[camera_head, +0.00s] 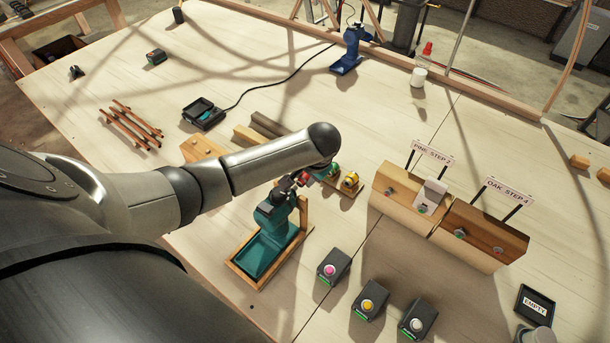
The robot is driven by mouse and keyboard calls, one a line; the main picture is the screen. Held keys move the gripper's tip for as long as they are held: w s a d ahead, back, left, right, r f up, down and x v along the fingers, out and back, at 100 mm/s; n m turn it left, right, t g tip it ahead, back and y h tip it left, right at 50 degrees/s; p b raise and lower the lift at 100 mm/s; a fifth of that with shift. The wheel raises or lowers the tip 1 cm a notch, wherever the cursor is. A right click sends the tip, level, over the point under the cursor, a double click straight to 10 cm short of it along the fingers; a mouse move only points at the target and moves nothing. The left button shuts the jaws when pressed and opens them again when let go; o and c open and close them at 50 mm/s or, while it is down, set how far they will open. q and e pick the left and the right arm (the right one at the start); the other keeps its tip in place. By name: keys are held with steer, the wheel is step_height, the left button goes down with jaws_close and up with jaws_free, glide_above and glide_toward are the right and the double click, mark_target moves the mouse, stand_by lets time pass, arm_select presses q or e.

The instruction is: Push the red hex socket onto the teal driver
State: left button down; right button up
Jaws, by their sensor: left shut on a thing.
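The teal driver (265,248) stands in a wooden cradle in the middle of the camera_head view, its handle toward me and its dark nose pointing away. My left arm reaches in from the left over it. My left gripper (297,181), small and partly hidden below the arm's rounded end, is at the driver's nose. It is shut on the red hex socket (304,178), which shows only as a small red patch. The socket is close to the nose; I cannot tell whether it touches or is seated. My right gripper is not in view.
A wooden rack right of the nose holds a green socket (331,171) and a yellow socket (350,180). Several dark button boxes (333,266) stand in front. Wooden blocks with signs (433,160) stand right. A blue driver (351,48) stands at the back.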

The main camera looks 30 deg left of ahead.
arm_select(q)
steer(key=shift+s+a+p, duration=0.1)
steer(key=shift+s+p, duration=0.35)
steer(key=shift+s, duration=0.1)
steer(key=shift+s, duration=0.5)
stand_by(1.0)
steer(key=c, duration=0.5)
jaws_free()
step_height(320, 180, up, 7)
steer(key=shift+r, duration=0.1)
stand_by(0.5)
stand_by(0.5)
